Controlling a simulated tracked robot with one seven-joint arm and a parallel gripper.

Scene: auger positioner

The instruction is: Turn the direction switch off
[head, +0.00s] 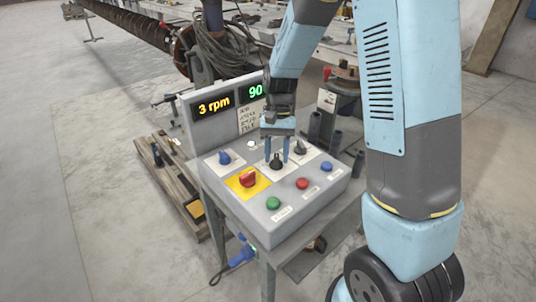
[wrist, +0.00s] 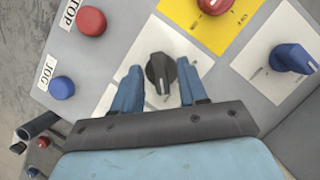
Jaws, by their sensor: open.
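A black rotary knob (head: 276,163) stands on a white plate in the middle of the control box. I cannot read a label that shows it is the direction switch. In the wrist view the black knob (wrist: 160,74) points nearly straight up and down the picture, with a pale mark near its lower end. My gripper (head: 276,153) is open above the panel, pointing down. In the wrist view its blue fingers (wrist: 160,68) stand on either side of the knob, with gaps visible. A second dark knob (head: 300,147) sits to the right, partly beside my gripper.
The control box (head: 313,203) also carries a red knob on a yellow plate (head: 262,187), a blue knob (head: 224,158), and green (head: 273,203), red (head: 302,184) and blue (head: 327,166) buttons. A display (head: 214,106) behind reads 3 rpm; another reads 90.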

